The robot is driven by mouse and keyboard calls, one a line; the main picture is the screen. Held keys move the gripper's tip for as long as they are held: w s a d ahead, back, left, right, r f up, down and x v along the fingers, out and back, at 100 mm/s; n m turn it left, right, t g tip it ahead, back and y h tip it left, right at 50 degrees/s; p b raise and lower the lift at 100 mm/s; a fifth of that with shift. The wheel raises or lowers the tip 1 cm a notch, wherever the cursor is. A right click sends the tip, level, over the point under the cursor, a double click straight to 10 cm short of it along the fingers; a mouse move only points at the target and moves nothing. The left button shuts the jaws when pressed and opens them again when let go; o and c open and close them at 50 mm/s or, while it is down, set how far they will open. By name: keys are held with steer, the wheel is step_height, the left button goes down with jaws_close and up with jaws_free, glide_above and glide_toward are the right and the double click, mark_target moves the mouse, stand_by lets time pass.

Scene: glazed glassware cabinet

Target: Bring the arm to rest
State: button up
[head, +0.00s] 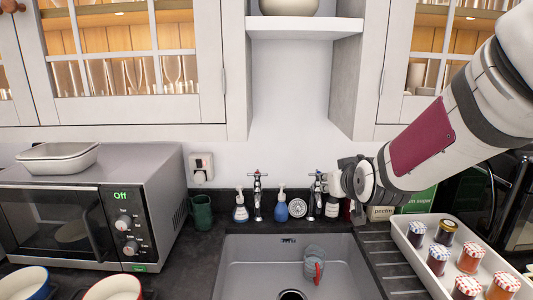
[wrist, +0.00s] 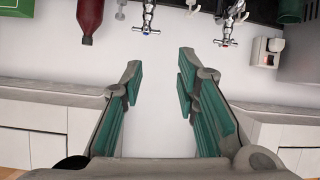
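My arm reaches in from the right in the head view, with its white and maroon links in front of the right wall cabinet. My gripper (head: 354,182) is at its end, close to the taps and the back of the counter, seen small and partly hidden by my wrist. In the wrist view my gripper (wrist: 160,66) has its two green-padded fingers spread apart. Nothing is between the fingers; white wall shows through the gap. The wrist picture appears upside down.
A white tray (head: 420,268) of several jars stands under my arm. A microwave (head: 95,215) stands left. Glazed cabinets (head: 128,62) hang above.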

steer(key=s+d+r+m+g, duration=0.1)
steer(key=s+g, duration=0.6)
steer(key=s, duration=2.5)
steer(key=shift+s+d+r+m, duration=0.25)
steer(key=shift+d+r+m, duration=0.2)
steer(key=shift+d, duration=0.25)
